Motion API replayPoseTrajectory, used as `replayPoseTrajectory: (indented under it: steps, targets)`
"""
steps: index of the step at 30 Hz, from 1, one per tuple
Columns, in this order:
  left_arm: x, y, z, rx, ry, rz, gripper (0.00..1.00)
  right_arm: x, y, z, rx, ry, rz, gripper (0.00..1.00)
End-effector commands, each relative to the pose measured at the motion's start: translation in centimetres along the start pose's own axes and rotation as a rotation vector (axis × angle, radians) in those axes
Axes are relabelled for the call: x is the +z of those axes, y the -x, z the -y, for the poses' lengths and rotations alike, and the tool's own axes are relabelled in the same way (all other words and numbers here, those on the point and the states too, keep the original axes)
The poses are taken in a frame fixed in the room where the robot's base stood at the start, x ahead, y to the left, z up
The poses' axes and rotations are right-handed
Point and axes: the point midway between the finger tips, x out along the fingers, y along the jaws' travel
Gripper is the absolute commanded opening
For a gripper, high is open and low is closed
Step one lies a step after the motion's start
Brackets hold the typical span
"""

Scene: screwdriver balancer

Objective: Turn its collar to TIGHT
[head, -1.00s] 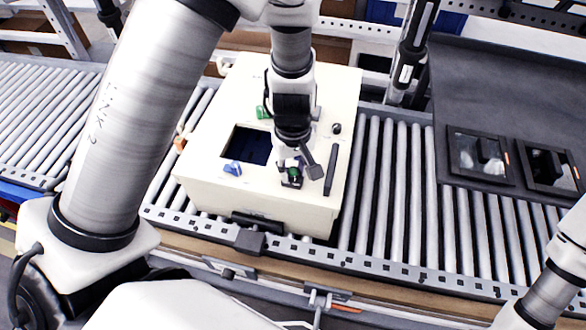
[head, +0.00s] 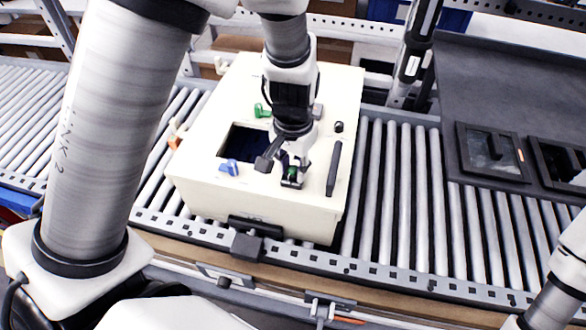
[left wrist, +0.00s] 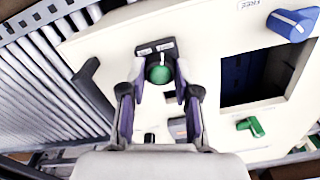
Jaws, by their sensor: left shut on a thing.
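The cream box (head: 200,190) stands on the roller conveyor. A round green knob (left wrist: 159,71) on a dark base sits on its top face near the front. Two small label plates (left wrist: 155,48) lie beside it, their print too small to read. My left gripper (head: 293,170) comes down from above and is shut on the green knob. In the left wrist view its two fingers (left wrist: 160,78) sit on either side of the knob. In the head view the wrist partly hides the knob. My right gripper is out of view.
The box top also carries a blue knob (head: 229,167), a second green knob (head: 262,111), a dark window (head: 246,146) and a black bar handle (head: 334,168). Dark trays (head: 493,152) lie on a dark surface at right. Rollers (head: 400,190) right of the box are clear.

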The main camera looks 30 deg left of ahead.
Motion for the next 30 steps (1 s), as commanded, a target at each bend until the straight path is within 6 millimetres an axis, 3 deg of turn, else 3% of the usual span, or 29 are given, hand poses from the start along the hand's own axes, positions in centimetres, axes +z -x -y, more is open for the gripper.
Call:
replayPoseTrajectory:
  steps: [12,30]
  targets:
    - [0.2,-0.3,0.0,0.001,-0.285,0.005,0.0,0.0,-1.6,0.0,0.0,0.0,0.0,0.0]
    - [0.1,-0.2,0.0,0.001,-0.362,0.005,0.0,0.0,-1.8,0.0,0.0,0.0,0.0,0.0]
